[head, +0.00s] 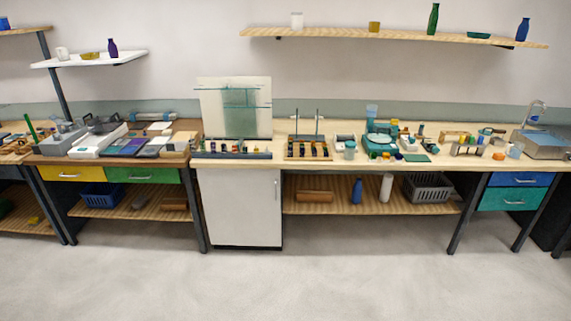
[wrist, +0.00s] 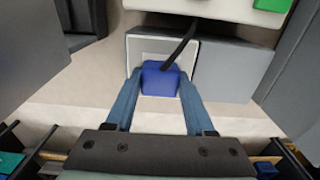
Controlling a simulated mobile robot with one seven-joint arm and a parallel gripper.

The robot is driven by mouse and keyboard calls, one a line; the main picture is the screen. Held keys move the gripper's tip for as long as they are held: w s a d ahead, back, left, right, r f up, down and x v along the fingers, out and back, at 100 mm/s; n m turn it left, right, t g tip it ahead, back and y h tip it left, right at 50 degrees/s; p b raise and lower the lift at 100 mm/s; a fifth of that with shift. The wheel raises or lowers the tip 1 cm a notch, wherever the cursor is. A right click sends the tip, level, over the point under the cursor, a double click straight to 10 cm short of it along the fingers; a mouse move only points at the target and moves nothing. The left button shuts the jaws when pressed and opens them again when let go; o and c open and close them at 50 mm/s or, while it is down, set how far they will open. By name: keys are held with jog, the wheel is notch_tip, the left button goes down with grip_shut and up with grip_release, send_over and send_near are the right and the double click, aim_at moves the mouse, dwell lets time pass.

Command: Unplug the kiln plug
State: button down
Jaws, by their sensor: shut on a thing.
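In the wrist view the blue plug (wrist: 160,84) sits between the two blue-grey fingers of my gripper (wrist: 160,76), which is shut on it. A black cord (wrist: 180,47) runs from the plug up and to the right. Behind the plug is a pale socket plate with a light frame (wrist: 136,46). The plug hides the middle of the plate, so I cannot tell whether it is seated or apart from it. My gripper and the plug cannot be made out in the head view. I cannot identify the kiln in either view.
In the wrist view a grey block (wrist: 225,70) stands right of the plate, and a white body with a green patch (wrist: 273,5) is above. Dark shapes flank both sides. The head view shows a long, crowded workbench (head: 340,163), a white cabinet (head: 240,215) and clear floor.

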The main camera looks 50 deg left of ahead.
jog(key=shift+r, duration=0.15)
jog(key=shift+r+p, duration=2.9)
jog(key=shift+p, duration=0.35)
jog(key=shift+b, duration=0.4)
